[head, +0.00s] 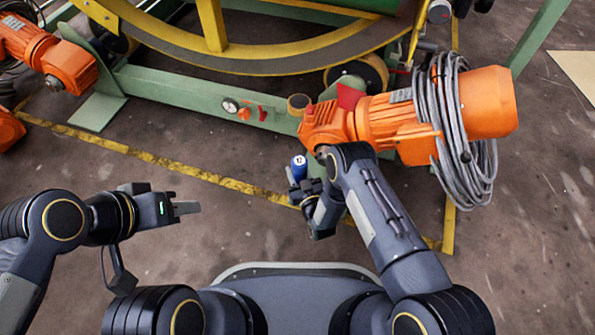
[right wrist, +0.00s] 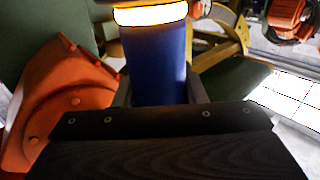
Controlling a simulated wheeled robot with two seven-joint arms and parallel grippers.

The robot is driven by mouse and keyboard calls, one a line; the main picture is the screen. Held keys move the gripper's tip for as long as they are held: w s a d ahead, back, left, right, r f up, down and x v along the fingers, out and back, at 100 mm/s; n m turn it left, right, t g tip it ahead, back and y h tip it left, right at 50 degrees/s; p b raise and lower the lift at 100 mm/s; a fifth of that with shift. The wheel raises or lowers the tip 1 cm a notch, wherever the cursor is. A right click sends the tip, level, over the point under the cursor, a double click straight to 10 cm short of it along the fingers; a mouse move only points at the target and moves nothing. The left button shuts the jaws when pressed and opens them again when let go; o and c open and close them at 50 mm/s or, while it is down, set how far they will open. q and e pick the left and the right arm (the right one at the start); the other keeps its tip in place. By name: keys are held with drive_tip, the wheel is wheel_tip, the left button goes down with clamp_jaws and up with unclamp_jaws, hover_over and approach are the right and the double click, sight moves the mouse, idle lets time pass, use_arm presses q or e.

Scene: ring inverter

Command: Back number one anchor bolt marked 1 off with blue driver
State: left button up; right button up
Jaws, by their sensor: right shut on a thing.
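The blue driver (head: 299,171) stands roughly upright in my right gripper (head: 302,187), in front of the green frame. Its white top carries a small dark mark. In the right wrist view the driver's blue body (right wrist: 160,65) sits between the fingers, with a bright, glaring band above it. My left gripper (head: 186,208) is at the left, clear of everything, its fingers pointing right. It is seen too much from the side to tell its opening. I cannot make out the anchor bolt marked 1 in either view.
An orange motor (head: 375,118) with a coiled grey cable (head: 450,130) stands just beyond my right arm. A green beam (head: 195,98) with a gauge (head: 230,105) and the yellow ring (head: 270,55) lie behind. Another orange motor (head: 65,65) is far left. Floor around my left gripper is clear.

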sight(299, 162)
idle(0.4)
drive_tip(key=shift+r+p, duration=1.85)
drive_tip(key=shift+r, duration=0.75)
